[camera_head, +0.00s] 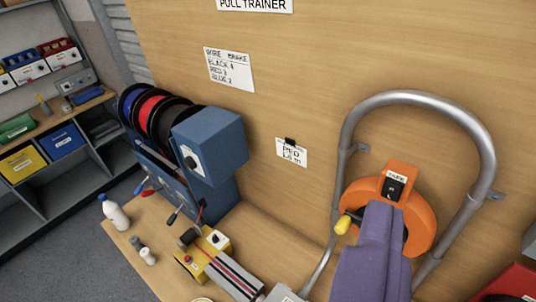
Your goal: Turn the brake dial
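The blue box (212,145) stands on the wooden bench at the left centre, in front of the wire spools. A black dial (191,162) on a white plate sits on its left-facing side. I take this as the brake dial; its setting is too small to read. A purple form at the lower right, in front of the orange wheel, looks like my gripper (382,210). It is well to the right of the dial and apart from it. Its fingertips do not show clearly, and I see nothing held.
Black, red and blue spools (150,112) sit behind the box. A wire and brake card (229,70) hangs on the panel. A metal hoop (420,98) surrounds the orange wheel (418,222). A yellow device (203,252) and white bottle (114,212) stand in front.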

